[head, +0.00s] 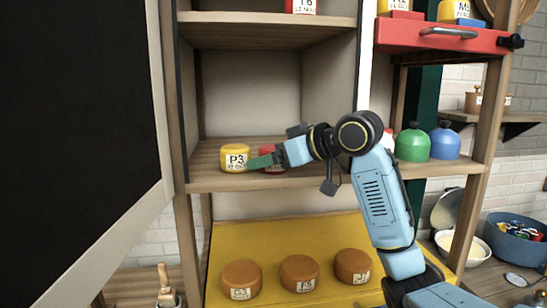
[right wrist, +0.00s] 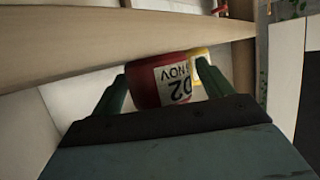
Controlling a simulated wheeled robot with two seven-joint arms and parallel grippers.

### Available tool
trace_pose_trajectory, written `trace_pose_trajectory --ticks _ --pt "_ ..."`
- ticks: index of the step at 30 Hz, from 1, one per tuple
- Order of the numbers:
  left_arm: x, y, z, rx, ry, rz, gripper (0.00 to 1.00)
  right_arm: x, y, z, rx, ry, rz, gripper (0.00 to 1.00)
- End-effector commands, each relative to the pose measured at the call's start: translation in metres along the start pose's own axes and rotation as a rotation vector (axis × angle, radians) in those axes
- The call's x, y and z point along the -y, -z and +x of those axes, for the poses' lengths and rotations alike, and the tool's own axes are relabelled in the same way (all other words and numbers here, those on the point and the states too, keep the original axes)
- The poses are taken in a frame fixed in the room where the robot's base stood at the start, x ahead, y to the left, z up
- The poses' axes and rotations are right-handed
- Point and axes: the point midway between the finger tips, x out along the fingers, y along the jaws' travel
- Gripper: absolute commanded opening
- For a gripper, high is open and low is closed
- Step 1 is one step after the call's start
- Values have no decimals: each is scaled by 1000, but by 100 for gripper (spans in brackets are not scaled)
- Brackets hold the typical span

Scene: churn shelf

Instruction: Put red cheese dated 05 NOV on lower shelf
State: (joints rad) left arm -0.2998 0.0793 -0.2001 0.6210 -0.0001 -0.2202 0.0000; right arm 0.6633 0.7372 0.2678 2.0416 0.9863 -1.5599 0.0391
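A red cheese (head: 272,153) stands on the middle shelf, partly hidden by my right gripper (head: 263,161). My left gripper is not in view.
The middle shelf (head: 205,186) has free room at its back. Another red cheese (head: 301,6) is on the upper shelf (head: 260,20). Below, several brown cheeses (head: 299,272) sit on a sloping yellow board (head: 290,234). Green (head: 412,144) and blue (head: 445,143) containers stand right.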

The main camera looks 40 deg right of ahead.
Motion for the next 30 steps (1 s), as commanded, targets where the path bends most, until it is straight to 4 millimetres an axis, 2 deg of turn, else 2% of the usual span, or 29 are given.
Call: trace_pose_trajectory --ticks 8,10,24,30 --pt "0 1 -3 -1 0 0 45 0 4 -2 -1 0 0 79" --pt "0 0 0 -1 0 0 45 -1 3 -8 -1 -3 -1 79" --pt "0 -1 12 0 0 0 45 -1 2 -100 -1 -5 -2 79" --pt "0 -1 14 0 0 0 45 0 3 -119 -1 -3 0 79"
